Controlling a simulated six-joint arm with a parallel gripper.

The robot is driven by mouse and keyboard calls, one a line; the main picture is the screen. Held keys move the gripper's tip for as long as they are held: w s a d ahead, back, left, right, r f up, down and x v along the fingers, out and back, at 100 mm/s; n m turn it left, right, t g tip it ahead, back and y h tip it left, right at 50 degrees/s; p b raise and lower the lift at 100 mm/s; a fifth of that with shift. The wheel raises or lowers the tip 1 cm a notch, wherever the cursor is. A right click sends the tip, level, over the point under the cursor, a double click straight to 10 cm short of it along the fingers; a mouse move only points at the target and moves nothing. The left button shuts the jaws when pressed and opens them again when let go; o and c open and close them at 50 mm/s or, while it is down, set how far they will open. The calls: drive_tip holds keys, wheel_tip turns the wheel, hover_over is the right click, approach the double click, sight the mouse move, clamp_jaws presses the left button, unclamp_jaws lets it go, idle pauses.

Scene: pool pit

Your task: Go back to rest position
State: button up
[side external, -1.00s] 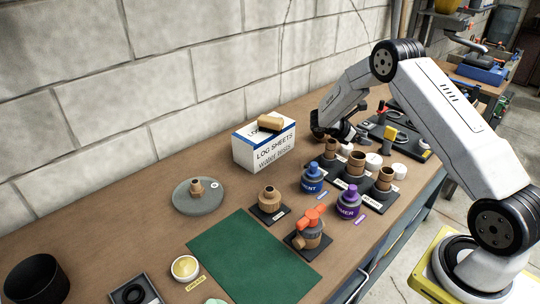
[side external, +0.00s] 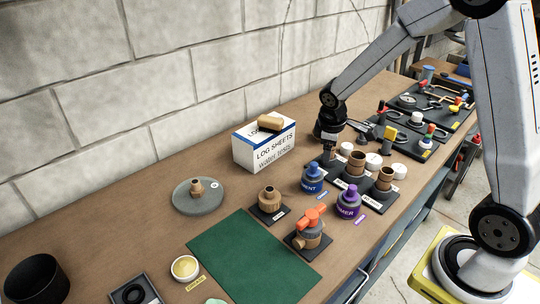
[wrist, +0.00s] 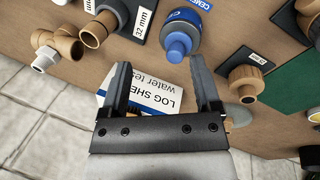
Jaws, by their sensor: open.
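My gripper (wrist: 159,63) is open in the wrist view, its two dark fingers apart with nothing held between them. The white log sheets box (wrist: 150,92) shows beyond and between the fingers. In the side view, my gripper hangs low at the far part of the bench, to the right of the log sheets box (side external: 264,149) and behind the row of brown sockets (side external: 356,163). Its fingertips are hard to make out there. My arm is bent above it, with the upper joint cut off by the picture's top edge.
Blue (side external: 312,180) and purple (side external: 348,201) bottles stand before the sockets. An orange-handled valve (side external: 309,236) sits beside the green mat (side external: 245,262). A tool tray (side external: 432,104) lies at the far right. A block wall (side external: 120,90) runs behind the bench.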

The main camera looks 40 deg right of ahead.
drive_tip(key=s+a+r+m+t+y, duration=0.1)
drive_tip(key=s+a+m, duration=0.4)
drive_tip(key=s+a, duration=0.6)
drive_tip(key=shift+s+a+m+y, duration=0.2)
drive_tip(key=shift+s+m+y, duration=0.1)
drive_tip(key=shift+s+y, duration=0.4)
drive_tip(key=shift+w, duration=0.1)
